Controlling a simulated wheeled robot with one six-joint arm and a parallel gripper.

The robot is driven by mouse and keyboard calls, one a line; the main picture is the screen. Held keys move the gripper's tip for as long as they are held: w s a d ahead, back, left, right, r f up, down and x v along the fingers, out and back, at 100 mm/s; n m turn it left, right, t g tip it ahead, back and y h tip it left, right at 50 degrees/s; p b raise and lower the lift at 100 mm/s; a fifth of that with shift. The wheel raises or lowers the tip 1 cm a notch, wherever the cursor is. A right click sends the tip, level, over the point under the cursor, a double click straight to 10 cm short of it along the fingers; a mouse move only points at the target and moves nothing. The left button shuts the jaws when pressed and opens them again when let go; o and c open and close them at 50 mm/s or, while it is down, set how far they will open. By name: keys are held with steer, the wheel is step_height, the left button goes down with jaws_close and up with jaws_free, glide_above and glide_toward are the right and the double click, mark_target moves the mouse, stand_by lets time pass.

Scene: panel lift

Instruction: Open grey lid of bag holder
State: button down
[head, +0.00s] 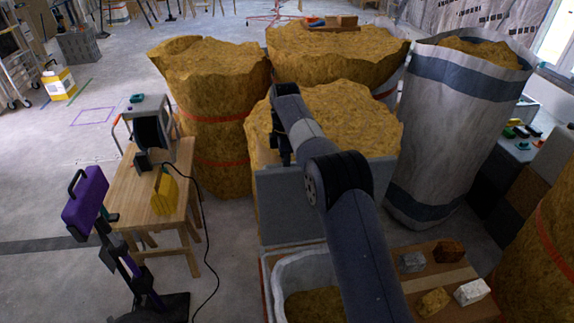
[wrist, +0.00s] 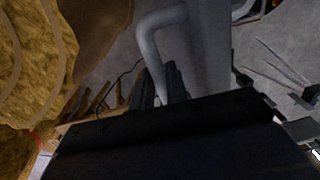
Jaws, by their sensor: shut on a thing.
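The grey lid (head: 285,205) stands steeply raised at the back of the bag holder (head: 266,285) in the head view. The holder's open top shows a pale bag (head: 335,270) with yellowish material inside. My gripper (head: 282,157) is at the lid's upper edge, partly hidden by my arm. In the wrist view, a curved grey handle (wrist: 152,45) runs to the dark fingers of my gripper (wrist: 166,88), which are shut on it. The lid's grey panel (wrist: 210,50) shows beside the handle. The exact finger contact is dark and partly hidden.
Large bales of yellow material (head: 215,110) stand close behind the lid. A tall white and blue bag (head: 450,130) is at right. A wooden table (head: 130,195) and a purple device (head: 88,195) are at left. Several stone blocks (head: 448,252) lie on a board at lower right.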

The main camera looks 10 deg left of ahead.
steer(key=shift+w+f, duration=0.2)
steer(key=shift+f, duration=0.3)
steer(key=shift+a, duration=0.1)
steer(key=c, duration=1.8)
jaws_free()
steer(key=shift+c, duration=0.2)
steer(key=shift+o, duration=1.4)
steer(key=shift+w, duration=0.2)
steer(key=shift+o, duration=0.8)
steer(key=shift+r, duration=0.15)
steer(key=shift+s+r, duration=0.15)
